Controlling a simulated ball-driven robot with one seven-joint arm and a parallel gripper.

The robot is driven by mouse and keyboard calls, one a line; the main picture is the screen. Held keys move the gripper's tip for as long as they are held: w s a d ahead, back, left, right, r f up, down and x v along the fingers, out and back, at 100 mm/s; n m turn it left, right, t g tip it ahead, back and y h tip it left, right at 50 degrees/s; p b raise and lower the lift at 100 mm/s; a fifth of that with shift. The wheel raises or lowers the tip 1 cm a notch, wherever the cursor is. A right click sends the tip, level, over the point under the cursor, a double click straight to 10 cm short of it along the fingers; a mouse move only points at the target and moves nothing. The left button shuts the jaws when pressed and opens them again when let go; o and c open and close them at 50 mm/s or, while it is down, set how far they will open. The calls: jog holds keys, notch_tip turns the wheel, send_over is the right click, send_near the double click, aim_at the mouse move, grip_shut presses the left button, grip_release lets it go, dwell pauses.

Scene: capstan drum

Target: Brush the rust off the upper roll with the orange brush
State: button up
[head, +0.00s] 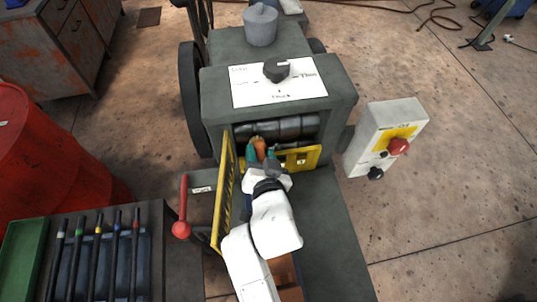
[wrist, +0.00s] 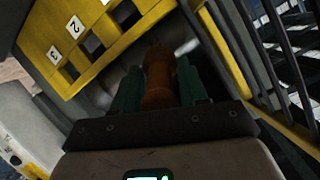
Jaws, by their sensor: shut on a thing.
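My gripper (head: 262,154) reaches into the front opening of the grey machine, with its green fingers shut on the orange brush (head: 260,143). In the wrist view the brush's orange-brown handle (wrist: 158,78) stands between the two green fingers. The brush's far end is dark and hard to make out. The upper roll (head: 285,127) is a grey metal cylinder across the opening, just beyond the brush. I cannot tell whether the brush touches it. Rust on the roll is not clear at this size.
A yellow hinged guard (head: 224,190) stands open left of my arm. A yellow numbered plate (head: 303,158) lies right of my gripper; it also shows in the wrist view (wrist: 90,42). A red-knobbed lever (head: 182,228), a control box (head: 385,140) and a rack of rods (head: 100,262) stand around.

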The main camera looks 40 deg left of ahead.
jog(key=shift+s, duration=0.1)
jog(key=shift+s+d+r+p, duration=0.1)
jog(key=shift+s+d+p, duration=0.85)
jog(key=shift+s+d, duration=0.95)
jog(key=shift+d, duration=0.35)
jog(key=shift+s+d, duration=1)
jog(key=shift+d, duration=0.15)
jog(key=shift+w, duration=0.15)
